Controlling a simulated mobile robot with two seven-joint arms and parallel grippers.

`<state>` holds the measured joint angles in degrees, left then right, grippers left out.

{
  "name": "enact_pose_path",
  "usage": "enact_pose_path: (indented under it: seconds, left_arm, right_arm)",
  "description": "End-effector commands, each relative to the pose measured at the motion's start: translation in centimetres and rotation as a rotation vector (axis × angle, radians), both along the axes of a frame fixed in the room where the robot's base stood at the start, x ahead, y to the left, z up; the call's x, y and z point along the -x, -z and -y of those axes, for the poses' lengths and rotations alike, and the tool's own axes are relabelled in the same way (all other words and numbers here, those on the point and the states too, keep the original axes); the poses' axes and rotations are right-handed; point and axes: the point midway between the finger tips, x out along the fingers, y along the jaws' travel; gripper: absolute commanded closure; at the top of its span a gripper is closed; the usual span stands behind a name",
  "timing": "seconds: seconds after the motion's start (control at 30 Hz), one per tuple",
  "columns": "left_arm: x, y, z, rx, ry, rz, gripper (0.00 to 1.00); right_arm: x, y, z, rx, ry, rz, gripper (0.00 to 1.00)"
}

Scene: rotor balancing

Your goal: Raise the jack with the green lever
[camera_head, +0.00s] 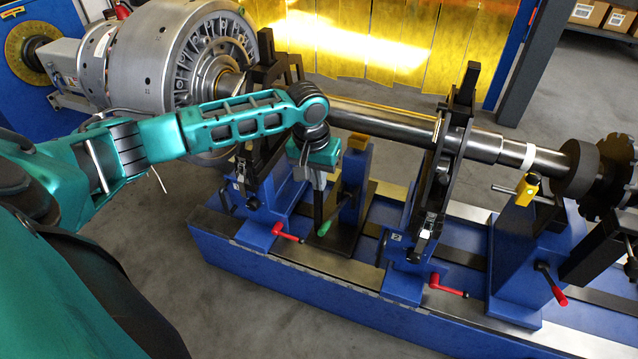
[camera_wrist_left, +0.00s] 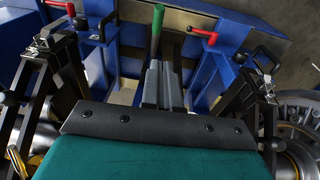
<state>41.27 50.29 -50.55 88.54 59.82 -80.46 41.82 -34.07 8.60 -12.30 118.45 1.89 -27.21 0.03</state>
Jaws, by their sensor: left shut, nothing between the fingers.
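In the left wrist view the green lever (camera_wrist_left: 155,32) stands beyond the fingertips (camera_wrist_left: 163,68). I cannot tell whether they touch it. My right gripper is not in view.
The blue base (camera_head: 300,268) carries red levers (camera_head: 288,237) on either side of the jack. The dark bearing supports (camera_head: 448,150) flank my left gripper closely. A large grey motor-like drum (camera_head: 180,60) stands at the left. The grey floor in front is clear.

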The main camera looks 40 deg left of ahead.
Motion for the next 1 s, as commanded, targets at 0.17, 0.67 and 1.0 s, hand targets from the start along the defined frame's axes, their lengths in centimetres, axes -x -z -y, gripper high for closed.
enact_pose_path:
  seconds: [0.17,0.67,1.0]
  left_arm:
    - [-0.5,4.4,0.2,0.001,0.001,-0.003,1.00]
    - [0.4,10.5,1.4,-0.001,0.003,0.001,1.00]
    - [0.5,10.6,1.5,0.000,0.002,0.001,1.00]
  right_arm:
    - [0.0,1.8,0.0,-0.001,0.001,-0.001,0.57]
    - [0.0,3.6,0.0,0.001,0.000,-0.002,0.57]
    - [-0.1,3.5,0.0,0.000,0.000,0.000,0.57]
